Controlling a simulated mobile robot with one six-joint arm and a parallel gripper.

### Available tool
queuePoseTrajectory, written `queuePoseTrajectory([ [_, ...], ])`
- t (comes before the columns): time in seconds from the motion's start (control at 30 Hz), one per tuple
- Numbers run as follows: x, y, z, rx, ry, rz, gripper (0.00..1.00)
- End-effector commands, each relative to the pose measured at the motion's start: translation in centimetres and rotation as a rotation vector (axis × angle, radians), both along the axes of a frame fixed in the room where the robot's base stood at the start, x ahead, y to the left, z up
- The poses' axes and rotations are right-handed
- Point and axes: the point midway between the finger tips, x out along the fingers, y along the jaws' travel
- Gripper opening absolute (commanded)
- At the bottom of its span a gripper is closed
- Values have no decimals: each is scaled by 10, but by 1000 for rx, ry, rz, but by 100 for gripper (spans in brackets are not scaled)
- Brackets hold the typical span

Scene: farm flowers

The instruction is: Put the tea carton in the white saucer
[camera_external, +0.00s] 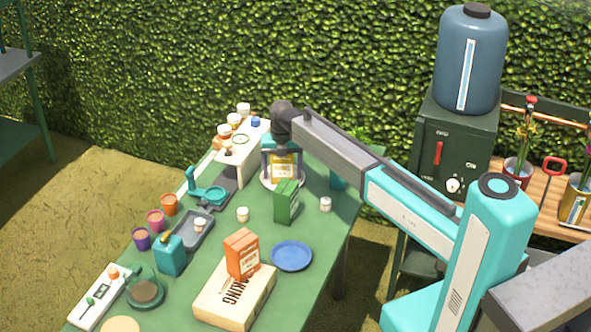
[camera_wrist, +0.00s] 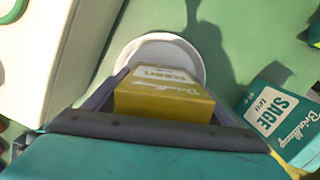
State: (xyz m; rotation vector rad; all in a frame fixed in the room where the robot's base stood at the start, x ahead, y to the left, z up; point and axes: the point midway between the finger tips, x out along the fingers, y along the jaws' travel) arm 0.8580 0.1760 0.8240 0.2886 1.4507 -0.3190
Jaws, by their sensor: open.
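A yellow tea carton (camera_external: 282,167) is upright at the white saucer (camera_external: 266,182) at the far end of the green table. In the wrist view the yellow carton (camera_wrist: 163,98) shows between my fingers, with the white saucer (camera_wrist: 160,49) around and behind it. It appears to stand in the saucer, but its bottom edge is hidden. My gripper (camera_external: 282,173) is open, pointing down, with one finger on each side of the carton.
A blue plate (camera_external: 291,256) lies near the table's right edge. Small white jars (camera_external: 325,204) stand nearby. A white stand (camera_external: 240,145) with jars is close to the left of my gripper. A teal scale (camera_external: 210,193) and coloured cups (camera_external: 155,220) line the left side.

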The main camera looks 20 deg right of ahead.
Motion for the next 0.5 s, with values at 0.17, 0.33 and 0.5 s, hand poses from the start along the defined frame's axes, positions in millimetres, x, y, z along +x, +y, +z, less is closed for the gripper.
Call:
queuePoseTrajectory([
  [0.17, 0, 0, 5, 0, 0, 0, 77],
  [0.33, -1, 1, 19, 1, -1, 0, 77],
  [0.5, -3, 2, 39, 0, -2, 0, 77],
])
